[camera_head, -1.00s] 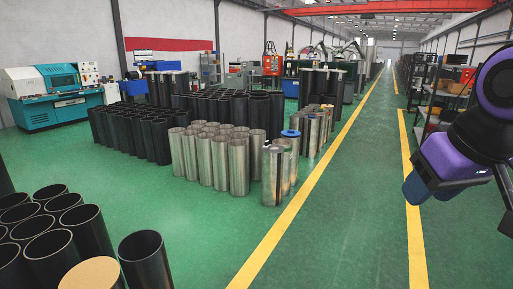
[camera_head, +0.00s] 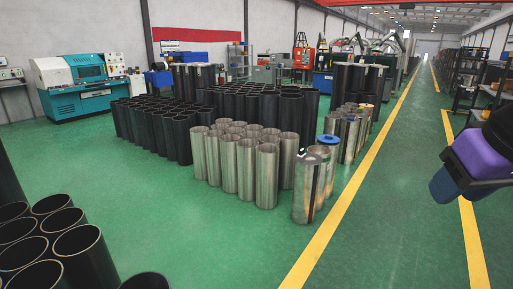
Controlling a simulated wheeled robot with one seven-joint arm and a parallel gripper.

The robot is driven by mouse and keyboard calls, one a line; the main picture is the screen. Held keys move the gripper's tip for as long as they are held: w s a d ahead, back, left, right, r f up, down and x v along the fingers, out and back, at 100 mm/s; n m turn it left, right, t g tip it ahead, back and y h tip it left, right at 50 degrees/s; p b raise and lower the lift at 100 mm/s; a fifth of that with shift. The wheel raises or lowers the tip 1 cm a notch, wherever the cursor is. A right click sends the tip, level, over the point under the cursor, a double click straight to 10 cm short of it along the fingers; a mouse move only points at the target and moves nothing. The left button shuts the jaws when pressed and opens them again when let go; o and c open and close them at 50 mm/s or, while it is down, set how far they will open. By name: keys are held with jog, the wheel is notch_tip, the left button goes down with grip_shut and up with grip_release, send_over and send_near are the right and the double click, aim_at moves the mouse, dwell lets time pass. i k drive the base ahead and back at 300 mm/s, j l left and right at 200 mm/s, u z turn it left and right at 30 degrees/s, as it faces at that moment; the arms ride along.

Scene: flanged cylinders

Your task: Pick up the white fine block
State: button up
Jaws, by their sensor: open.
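A small white piece with a dark part (camera_head: 303,153) sits on the top rim of the front metal cylinder (camera_head: 306,190). It is probably the white fine block, but it is too small to make out its shape. The cylinder stands upright on the green floor, right of the middle of the view. My arm's purple and dark links (camera_head: 480,160) show at the right edge, well apart from the cylinder. My gripper's fingers are not in view.
A blue ring (camera_head: 328,140) lies on a cylinder just behind. Bare metal tubes (camera_head: 265,175) and black tubes (camera_head: 175,140) crowd to the left. Large black tubes (camera_head: 82,255) stand close at lower left. Green floor is free in front and right, along the yellow line (camera_head: 335,222).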

aim_at(301, 154)
jog(key=i, duration=1.1)
jog(key=i+z, duration=0.1)
jog(key=i, duration=0.95)
jog(key=i+j, duration=0.2)
jog(key=i, duration=0.9)
jog(key=i+j, duration=0.1)
jog(key=i, duration=0.95)
jog(key=l+z, duration=0.05)
